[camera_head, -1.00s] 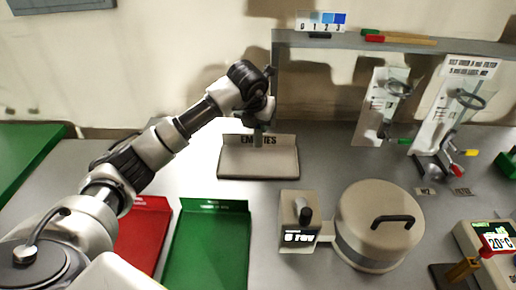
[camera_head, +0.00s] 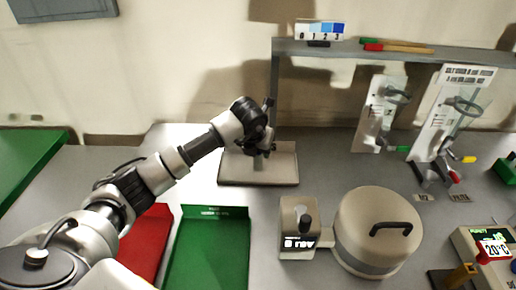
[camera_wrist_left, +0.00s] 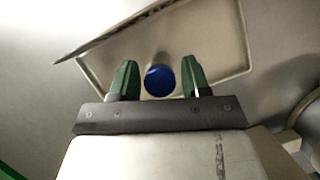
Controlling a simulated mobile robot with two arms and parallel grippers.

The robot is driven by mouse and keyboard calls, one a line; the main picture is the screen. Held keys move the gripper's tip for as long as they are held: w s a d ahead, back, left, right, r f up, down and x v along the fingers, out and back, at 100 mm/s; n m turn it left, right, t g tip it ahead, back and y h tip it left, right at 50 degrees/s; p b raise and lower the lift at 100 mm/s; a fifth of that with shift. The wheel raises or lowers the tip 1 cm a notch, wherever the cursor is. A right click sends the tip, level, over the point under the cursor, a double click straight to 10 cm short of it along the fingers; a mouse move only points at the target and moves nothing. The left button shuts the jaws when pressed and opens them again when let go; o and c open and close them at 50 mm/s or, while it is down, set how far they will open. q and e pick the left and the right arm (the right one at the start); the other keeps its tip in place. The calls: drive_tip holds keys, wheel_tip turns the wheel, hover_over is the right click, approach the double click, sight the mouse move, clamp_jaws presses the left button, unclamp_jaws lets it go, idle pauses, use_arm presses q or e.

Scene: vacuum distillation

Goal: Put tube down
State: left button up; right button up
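The tube shows in the left wrist view as a round blue cap (camera_wrist_left: 159,80) seen end-on. In the head view a short grey piece of it (camera_head: 258,163) shows just under my left gripper (camera_head: 265,145), over the beige tray (camera_head: 282,176). In the left wrist view the two green fingers of my left gripper (camera_wrist_left: 158,82) stand on either side of the cap, with a small gap on each side. The tray (camera_wrist_left: 228,72) lies behind the cap. I cannot tell whether the tube's lower end touches the tray. My right gripper is not in view.
A red tray (camera_head: 147,240) and a green tray (camera_head: 207,250) lie in front. A grey box with a display (camera_head: 298,225) and a round lidded device (camera_head: 378,232) stand to the right. A shelf (camera_head: 400,50) and glassware stands (camera_head: 440,120) are behind.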

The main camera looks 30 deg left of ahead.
use_arm(q)
drive_tip(key=shift+o, duration=0.6)
drive_tip(key=shift+r, duration=0.15)
drive_tip(key=shift+r, duration=0.2)
drive_tip(key=b+v, duration=0.1)
drive_tip(key=v, duration=1)
drive_tip(key=shift+s+r, duration=0.25)
drive_tip(key=shift+f, duration=0.1)
